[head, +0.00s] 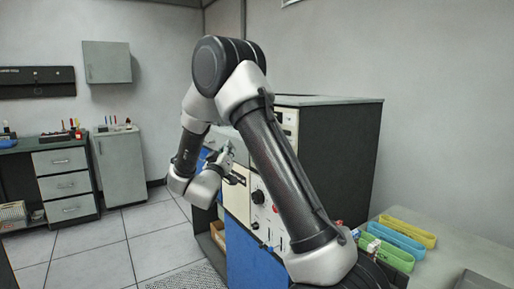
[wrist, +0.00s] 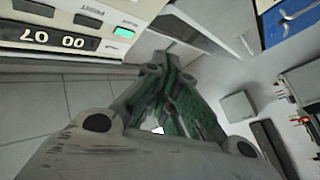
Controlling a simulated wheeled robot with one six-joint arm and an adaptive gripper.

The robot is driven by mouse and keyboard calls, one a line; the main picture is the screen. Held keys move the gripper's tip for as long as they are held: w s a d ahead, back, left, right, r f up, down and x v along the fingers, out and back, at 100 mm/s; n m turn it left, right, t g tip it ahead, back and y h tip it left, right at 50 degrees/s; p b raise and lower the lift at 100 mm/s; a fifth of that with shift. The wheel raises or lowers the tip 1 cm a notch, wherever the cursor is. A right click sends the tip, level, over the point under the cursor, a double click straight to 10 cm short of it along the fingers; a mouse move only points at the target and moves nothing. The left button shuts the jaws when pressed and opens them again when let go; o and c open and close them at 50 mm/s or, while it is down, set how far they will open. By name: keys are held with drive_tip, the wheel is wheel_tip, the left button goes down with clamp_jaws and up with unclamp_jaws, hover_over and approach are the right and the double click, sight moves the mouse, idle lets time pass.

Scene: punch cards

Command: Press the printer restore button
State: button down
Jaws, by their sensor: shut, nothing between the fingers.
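The machine with a cream control panel (head: 237,200) stands behind my arm in the head view, its front partly hidden by my arm. In the wrist view a panel (wrist: 75,12) fills the upper left, seen upside down. It bears a dark counter with white digits (wrist: 50,38), dark buttons (wrist: 88,20) and a green button (wrist: 124,32). The labels are too small to read, so I cannot tell which is the restore button. My gripper (wrist: 167,72) is shut and empty, its fingertips below and right of the green button in the picture, apart from it. It also shows beside the machine's front in the head view (head: 238,179).
Yellow, blue and green trays (head: 403,240) lie on a table at the right. A drawer desk (head: 66,184) and a grey cabinet (head: 121,168) stand at the far left. The tiled floor (head: 100,243) between is clear.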

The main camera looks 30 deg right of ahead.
idle(0.4)
drive_tip(key=d, duration=0.9)
drive_tip(key=shift+w, duration=0.1)
idle(1.3)
drive_tip(key=shift+d, duration=0.3)
drive_tip(key=shift+d, duration=0.45)
idle(0.6)
drive_tip(key=shift+a, duration=0.8)
drive_tip(key=shift+a, duration=0.15)
